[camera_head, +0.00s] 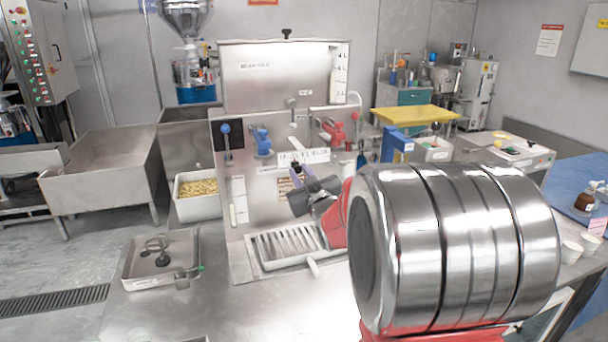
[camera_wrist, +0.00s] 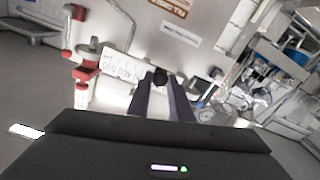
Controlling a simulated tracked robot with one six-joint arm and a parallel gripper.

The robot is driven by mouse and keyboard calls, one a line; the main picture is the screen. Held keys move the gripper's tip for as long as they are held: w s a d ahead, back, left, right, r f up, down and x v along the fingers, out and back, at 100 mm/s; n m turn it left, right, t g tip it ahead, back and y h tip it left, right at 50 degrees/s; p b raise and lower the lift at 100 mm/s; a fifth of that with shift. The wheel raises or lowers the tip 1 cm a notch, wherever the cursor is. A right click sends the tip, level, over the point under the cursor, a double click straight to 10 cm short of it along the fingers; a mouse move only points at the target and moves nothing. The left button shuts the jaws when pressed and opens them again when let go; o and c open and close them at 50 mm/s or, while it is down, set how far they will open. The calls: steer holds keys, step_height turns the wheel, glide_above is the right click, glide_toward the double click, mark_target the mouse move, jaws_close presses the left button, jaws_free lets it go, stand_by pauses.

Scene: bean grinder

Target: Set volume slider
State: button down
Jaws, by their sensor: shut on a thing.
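The bean grinder's upright steel panel (camera_head: 285,85) stands on the metal table. A white scale plate with printed marks (camera_head: 303,156) is on its front, and the plate shows in the wrist view (camera_wrist: 122,68). The volume slider's small black knob (camera_wrist: 160,76) sits at the lower right of the plate. My gripper (camera_head: 299,172) is in front of the panel, just below the scale. Its two purple-grey fingers (camera_wrist: 161,88) are shut on the knob. The fingers partly hide the knob, and its exact reading cannot be made out.
Blue (camera_head: 262,141) and red (camera_head: 333,132) valve handles flank the scale. A slotted drip tray (camera_head: 250,252) is below my gripper. A steel tray with a dark tool (camera_head: 135,283) lies to the left. A bin of beans (camera_head: 180,210) stands behind it.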

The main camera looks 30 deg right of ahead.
steer(key=c, duration=1.6)
jaws_free()
steer(key=v, duration=1.3)
steer(key=shift+s, duration=0.4)
